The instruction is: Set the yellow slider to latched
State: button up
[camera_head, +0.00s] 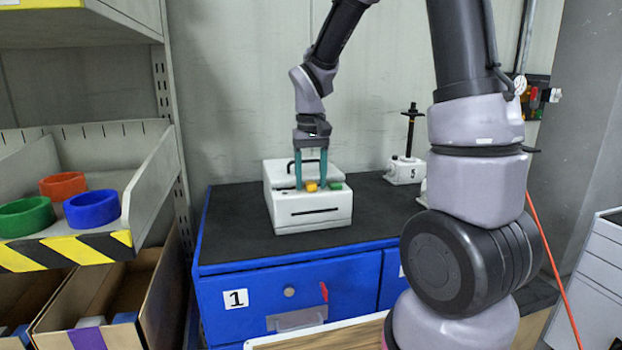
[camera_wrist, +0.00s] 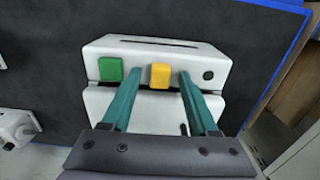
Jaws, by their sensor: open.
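The yellow slider (camera_head: 311,187) sits on top of a white box (camera_head: 312,217), beside a green slider (camera_head: 336,186). In the wrist view the yellow slider (camera_wrist: 160,76) is right of the green one (camera_wrist: 110,69), both on the front part of the white box (camera_wrist: 200,55). My gripper (camera_head: 311,186) points down over the box with its teal fingers apart. In the wrist view the fingertips of my gripper (camera_wrist: 160,76) lie on either side of the yellow slider, with a gap showing on each side. I cannot tell the latch state.
The box stands on a dark mat on a blue cabinet (camera_head: 300,284). A screw jack (camera_head: 406,168) marked 5 stands to its right. Shelves at the left hold red, green and blue rings (camera_head: 91,208). Bare mat (camera_head: 236,225) lies left of the box.

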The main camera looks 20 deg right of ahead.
grip_shut()
dwell(1.3)
